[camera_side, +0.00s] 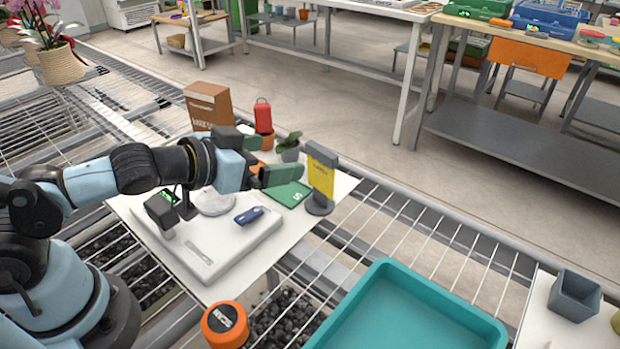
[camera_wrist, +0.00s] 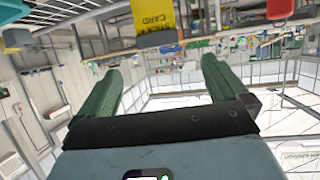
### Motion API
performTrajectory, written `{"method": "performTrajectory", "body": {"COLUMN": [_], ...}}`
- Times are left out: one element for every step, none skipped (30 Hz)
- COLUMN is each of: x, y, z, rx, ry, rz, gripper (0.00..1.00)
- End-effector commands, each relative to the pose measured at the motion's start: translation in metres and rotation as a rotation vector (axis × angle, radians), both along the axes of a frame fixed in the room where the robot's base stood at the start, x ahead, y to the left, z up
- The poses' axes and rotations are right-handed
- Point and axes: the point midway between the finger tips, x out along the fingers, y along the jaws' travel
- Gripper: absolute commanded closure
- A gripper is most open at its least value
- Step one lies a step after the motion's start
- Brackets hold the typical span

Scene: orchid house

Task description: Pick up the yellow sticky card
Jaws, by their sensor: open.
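The yellow sticky card (camera_side: 320,175) stands upright in a grey holder (camera_side: 319,206) near the right edge of a white board. In the wrist view the yellow card (camera_wrist: 153,16) appears upside down at the top edge, beyond my fingertips and partly cut off. My gripper (camera_side: 277,159) has two green fingers, spread apart with nothing between them. It points toward the card from its left and is apart from it. In the wrist view my gripper (camera_wrist: 162,70) is open, with the card roughly in line with the gap.
A white scale-like slab (camera_side: 225,240) with a blue item (camera_side: 249,215) lies below my arm. A green card (camera_side: 288,194), small plant (camera_side: 289,147), red item (camera_side: 263,116) and brown bag (camera_side: 208,105) are close by. A teal tray (camera_side: 405,305) stands in front.

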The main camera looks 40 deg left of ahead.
Motion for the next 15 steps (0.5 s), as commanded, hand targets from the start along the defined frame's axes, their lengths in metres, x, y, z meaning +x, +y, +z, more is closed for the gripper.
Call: {"method": "performTrajectory", "body": {"x": [0.003, 0.004, 0.006, 0.007, 0.008, 0.01, 0.011, 0.012, 0.015, 0.016, 0.018, 0.02, 0.021, 0.023, 0.025], "y": [0.0, 0.0, -0.001, -0.001, -0.001, -0.001, -0.001, -0.001, -0.002, -0.002, -0.002, -0.003, -0.003, -0.003, -0.003], "z": [-0.001, -0.001, -0.002, -0.003, -0.003, -0.004, -0.005, -0.006, -0.006, -0.007, -0.007, -0.008, -0.009, -0.009, -0.01], "rx": [0.0, 0.0, 0.001, 0.001, 0.001, 0.0, 0.0, -0.001, 0.0, 0.0, 0.001, 0.001, 0.001, 0.001, 0.001], "ry": [0.0, 0.0, 0.0, 0.0, 0.0, 0.0, 0.0, 0.0, 0.0, 0.0, 0.0, 0.0, 0.001, 0.001, 0.001], "rz": [0.001, 0.001, 0.001, 0.001, 0.001, 0.001, 0.001, 0.001, 0.001, 0.001, 0.001, 0.001, 0.001, 0.001, 0.002], "gripper": [0.0, 0.0, 0.0, 0.0, 0.0, 0.0, 0.0, 0.0, 0.0, 0.0, 0.0, 0.0, 0.0, 0.0, 0.0]}}
